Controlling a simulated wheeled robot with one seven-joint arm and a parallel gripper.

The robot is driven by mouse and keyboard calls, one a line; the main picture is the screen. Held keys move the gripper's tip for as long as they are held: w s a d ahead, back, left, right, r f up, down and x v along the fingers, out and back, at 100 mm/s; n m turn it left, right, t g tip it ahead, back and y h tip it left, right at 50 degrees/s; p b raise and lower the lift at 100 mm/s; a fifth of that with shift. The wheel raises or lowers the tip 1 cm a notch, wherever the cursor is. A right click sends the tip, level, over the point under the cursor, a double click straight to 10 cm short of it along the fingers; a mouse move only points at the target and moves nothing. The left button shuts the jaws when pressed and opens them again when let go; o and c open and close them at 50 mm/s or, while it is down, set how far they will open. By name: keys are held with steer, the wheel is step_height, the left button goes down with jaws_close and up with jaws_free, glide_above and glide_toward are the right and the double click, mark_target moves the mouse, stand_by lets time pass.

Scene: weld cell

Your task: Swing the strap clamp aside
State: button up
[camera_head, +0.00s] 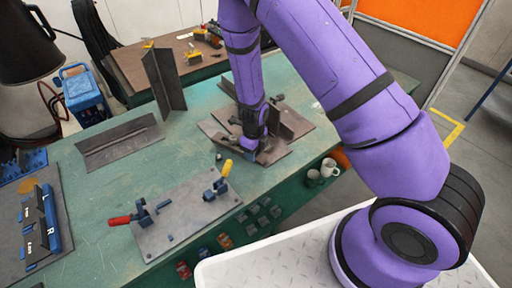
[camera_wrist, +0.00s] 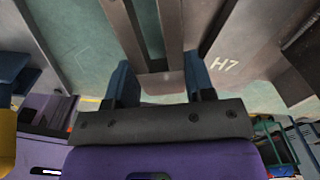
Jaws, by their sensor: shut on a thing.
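The strap clamp (camera_wrist: 171,38) appears in the wrist view as a dark bar with a long slot, running away from me with its near end between my two blue fingers. My gripper (camera_wrist: 160,78) is shut on this near end. In the head view my gripper (camera_head: 252,146) is low over the fixture plate (camera_head: 303,112) at the middle of the bench. My wrist hides much of the clamp there, and its pivot cannot be made out. Upright dark plates stand on the fixture beside my gripper.
On the green bench (camera_head: 120,183), a plate with toggle clamps (camera_head: 185,222) lies in front of the fixture. An angle bracket (camera_head: 120,140) and tall upright plates (camera_head: 164,80) stand to the left. Two mugs (camera_head: 329,167) are near the right edge. A white-topped surface (camera_head: 285,258) is in front.

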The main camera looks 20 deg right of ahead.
steer(key=shift+s+a+m, duration=0.3)
steer(key=shift+a+m, duration=0.2)
steer(key=shift+m, duration=0.3)
steer(key=o, duration=1.3)
steer(key=shift+r, duration=0.15)
step_height(320, 180, up, 10)
steer(key=shift+r, duration=0.25)
